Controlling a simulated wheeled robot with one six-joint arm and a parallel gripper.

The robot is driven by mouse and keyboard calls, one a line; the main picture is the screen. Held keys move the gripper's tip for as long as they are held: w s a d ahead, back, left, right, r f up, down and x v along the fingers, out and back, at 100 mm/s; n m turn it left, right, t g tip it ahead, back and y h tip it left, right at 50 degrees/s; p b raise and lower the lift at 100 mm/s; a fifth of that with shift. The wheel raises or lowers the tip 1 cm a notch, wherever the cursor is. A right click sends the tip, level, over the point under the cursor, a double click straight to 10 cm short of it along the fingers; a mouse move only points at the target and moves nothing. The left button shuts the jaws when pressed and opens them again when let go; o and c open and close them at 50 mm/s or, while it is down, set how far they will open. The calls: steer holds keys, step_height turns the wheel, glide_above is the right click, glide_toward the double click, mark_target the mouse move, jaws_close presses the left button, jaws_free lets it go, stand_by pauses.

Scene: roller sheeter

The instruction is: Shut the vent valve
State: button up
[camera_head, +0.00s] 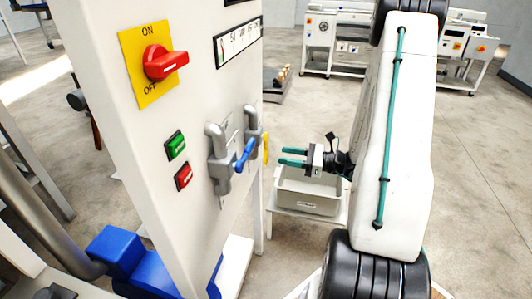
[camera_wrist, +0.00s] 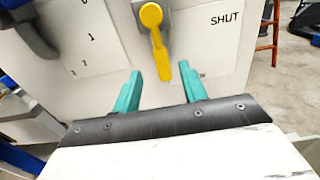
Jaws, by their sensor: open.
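A yellow valve handle (camera_wrist: 157,40) hangs from its round pivot on the white panel in the wrist view. It points down, with its lower end slightly right. The word SHUT (camera_wrist: 225,20) is printed to its right. In the head view the handle (camera_head: 266,148) shows as a thin yellow piece at the panel's far edge. My gripper (camera_head: 292,157) is open, its teal fingers facing the panel. In the wrist view the fingers of my gripper (camera_wrist: 161,72) appear on either side of the handle's lower end. I cannot tell whether they touch it.
Grey lever handles (camera_head: 217,160) and a blue lever (camera_head: 245,156) stick out beside the yellow one. A red rotary switch (camera_head: 165,63), a green button (camera_head: 176,145) and a red button (camera_head: 184,176) are nearer. A grey bin (camera_head: 308,190) stands below my gripper.

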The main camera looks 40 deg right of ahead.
mark_target(268, 153)
steer(key=x, duration=0.7)
steer(key=shift+w+a, duration=0.15)
steer(key=shift+w, duration=0.1)
jaws_close()
